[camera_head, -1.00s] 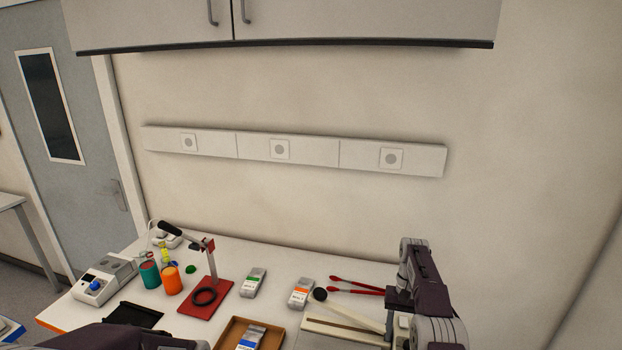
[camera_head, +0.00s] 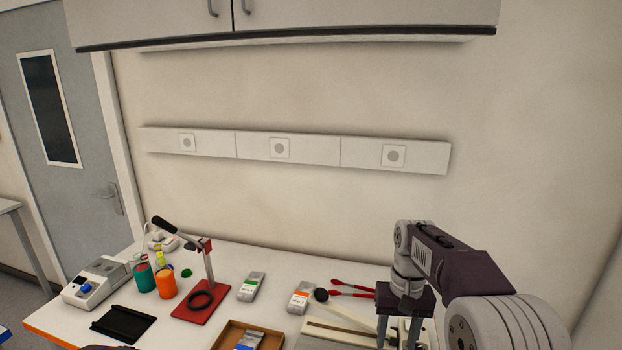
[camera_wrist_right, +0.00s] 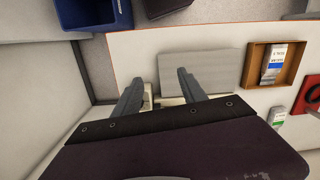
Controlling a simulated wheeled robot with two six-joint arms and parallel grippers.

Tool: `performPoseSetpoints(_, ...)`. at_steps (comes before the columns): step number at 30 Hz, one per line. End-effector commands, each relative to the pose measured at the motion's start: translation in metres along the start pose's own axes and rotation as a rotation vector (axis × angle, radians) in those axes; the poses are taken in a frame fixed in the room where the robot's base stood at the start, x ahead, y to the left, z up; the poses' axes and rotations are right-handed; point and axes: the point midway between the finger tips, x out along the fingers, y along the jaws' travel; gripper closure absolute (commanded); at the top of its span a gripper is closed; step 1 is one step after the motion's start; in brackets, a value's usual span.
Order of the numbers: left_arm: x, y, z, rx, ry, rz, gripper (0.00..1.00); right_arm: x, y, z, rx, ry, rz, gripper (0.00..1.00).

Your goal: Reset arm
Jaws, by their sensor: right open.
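My right gripper (camera_head: 398,332) points down over the right part of the bench in the head view. Its two grey fingers are apart. In the right wrist view the open right gripper (camera_wrist_right: 158,84) has nothing between its fingertips, and a grey flat board (camera_wrist_right: 215,70) lies below and beside it. The bottom of the gripper is cut off by the head view's lower edge. My left gripper does not show; only a dark sliver of my left arm may show at the bottom edge.
The bench holds a red stand (camera_head: 193,313), orange cup (camera_head: 165,284), teal cup (camera_head: 144,278), grey instrument (camera_head: 92,287), black holder (camera_head: 124,324), brown tray (camera_head: 229,334), two cartons (camera_head: 251,286) (camera_head: 300,297) and red tongs (camera_head: 352,293). A blue bin (camera_wrist_right: 93,14) stands beyond the bench edge.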

Motion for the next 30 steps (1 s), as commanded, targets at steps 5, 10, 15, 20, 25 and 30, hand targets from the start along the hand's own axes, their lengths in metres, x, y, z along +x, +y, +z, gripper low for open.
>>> performPoseSetpoints(5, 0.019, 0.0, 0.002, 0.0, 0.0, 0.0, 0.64, 0.06, 0.001, 0.081, -0.041, 0.038, 0.001, 0.51)
performPoseSetpoints(10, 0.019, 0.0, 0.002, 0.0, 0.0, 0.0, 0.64, 0.119, 0.012, 0.149, -0.063, 0.058, 0.006, 0.51)
performPoseSetpoints(15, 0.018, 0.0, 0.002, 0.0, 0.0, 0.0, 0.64, 0.149, 0.016, 0.16, -0.078, 0.129, 0.006, 0.51)
performPoseSetpoints(20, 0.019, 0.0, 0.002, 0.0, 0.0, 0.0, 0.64, 0.146, 0.014, 0.146, -0.087, 0.181, 0.003, 0.51)
performPoseSetpoints(25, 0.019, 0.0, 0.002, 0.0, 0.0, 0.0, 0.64, 0.146, 0.014, 0.147, -0.086, 0.18, 0.003, 0.51)
performPoseSetpoints(30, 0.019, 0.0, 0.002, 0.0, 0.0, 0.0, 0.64, 0.146, 0.014, 0.147, -0.086, 0.18, 0.003, 0.51)
